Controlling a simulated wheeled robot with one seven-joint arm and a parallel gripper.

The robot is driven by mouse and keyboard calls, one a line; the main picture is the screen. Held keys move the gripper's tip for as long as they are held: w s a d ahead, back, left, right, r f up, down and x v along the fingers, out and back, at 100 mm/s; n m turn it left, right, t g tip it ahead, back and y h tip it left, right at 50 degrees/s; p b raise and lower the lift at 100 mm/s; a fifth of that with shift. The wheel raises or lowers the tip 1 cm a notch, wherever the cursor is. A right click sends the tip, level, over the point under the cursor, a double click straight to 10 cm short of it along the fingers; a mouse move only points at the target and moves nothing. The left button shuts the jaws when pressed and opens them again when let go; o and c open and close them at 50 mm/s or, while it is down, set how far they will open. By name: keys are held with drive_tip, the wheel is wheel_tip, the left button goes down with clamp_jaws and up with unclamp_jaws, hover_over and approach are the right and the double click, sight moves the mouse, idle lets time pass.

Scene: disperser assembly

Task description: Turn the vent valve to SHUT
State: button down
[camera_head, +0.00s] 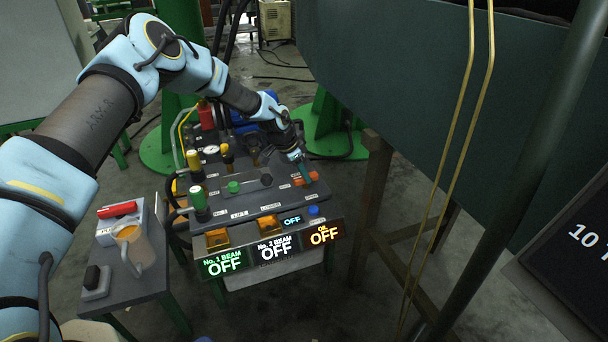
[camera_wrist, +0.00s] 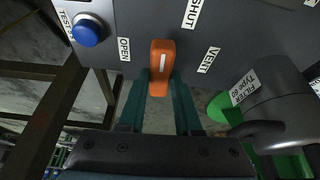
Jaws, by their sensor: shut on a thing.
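The vent valve handle (camera_wrist: 161,62) is orange with a white line and stands on the grey panel. In the wrist view it lies up and down the picture, beside the OPEN label (camera_wrist: 123,50) on its left. The SHUT label (camera_wrist: 192,13) is above and to its right, and the VENT label (camera_wrist: 208,60) is to its right. My gripper (camera_wrist: 160,88) has its teal fingers on both sides of the handle's near end and is shut on it. In the head view the orange handle (camera_head: 313,176) is partly hidden by my gripper (camera_head: 304,178).
A blue TEST button (camera_wrist: 88,31) is left of the valve. A grey filter body (camera_wrist: 278,108) is at the right. In the head view, lit OFF displays (camera_head: 275,249) line the panel front. A side table holds a jug (camera_head: 136,248) and a red-handled item (camera_head: 117,210).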

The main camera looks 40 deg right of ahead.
drive_tip(key=shift+m, duration=0.4)
drive_tip(key=c, duration=0.6)
unclamp_jaws()
drive_tip(key=p+v, duration=0.1)
drive_tip(key=v, duration=0.9)
drive_tip(key=shift+w+r+p, duration=0.2)
drive_tip(key=shift+r+p, duration=0.15)
drive_tip(key=shift+a, duration=0.15)
